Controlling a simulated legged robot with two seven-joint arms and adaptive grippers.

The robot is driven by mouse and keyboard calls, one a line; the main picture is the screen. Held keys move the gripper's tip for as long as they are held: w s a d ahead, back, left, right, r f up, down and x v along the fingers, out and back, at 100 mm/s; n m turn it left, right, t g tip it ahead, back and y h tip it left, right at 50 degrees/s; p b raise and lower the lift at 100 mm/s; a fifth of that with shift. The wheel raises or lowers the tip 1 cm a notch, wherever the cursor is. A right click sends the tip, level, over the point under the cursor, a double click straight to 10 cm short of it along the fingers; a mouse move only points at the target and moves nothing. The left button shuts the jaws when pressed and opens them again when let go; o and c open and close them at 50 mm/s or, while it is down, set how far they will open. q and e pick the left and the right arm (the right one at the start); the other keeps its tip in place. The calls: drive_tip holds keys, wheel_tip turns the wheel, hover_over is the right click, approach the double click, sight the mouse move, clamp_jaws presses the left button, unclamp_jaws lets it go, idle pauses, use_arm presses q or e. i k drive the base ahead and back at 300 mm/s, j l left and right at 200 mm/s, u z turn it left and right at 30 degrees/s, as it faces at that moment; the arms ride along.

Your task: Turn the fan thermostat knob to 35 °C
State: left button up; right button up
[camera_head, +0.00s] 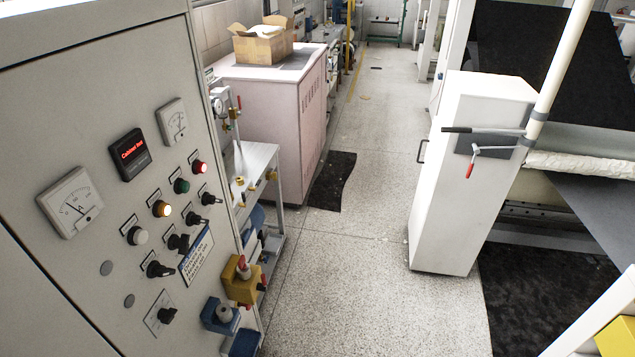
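A grey control cabinet (60,130) fills the left side. Low on its front is a black knob (167,315) on a pale square plate, which looks like a thermostat dial; its markings and setting are too small to read. Several other black knobs sit above it, among them one switch (158,269) and another (179,243). A small display (130,153) shows red text that seems to read "Cabinet hot". Neither of my grippers is in view, and nothing touches the knobs.
Yellow (240,283) and blue (220,316) sockets stick out at the cabinet's lower right edge. A pink cabinet (270,125) carries an open cardboard box (262,45). A white machine housing (455,190) stands right. The speckled floor (350,270) between is clear.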

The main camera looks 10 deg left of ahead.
sight(165, 316)
drive_tip(key=u, duration=1.55)
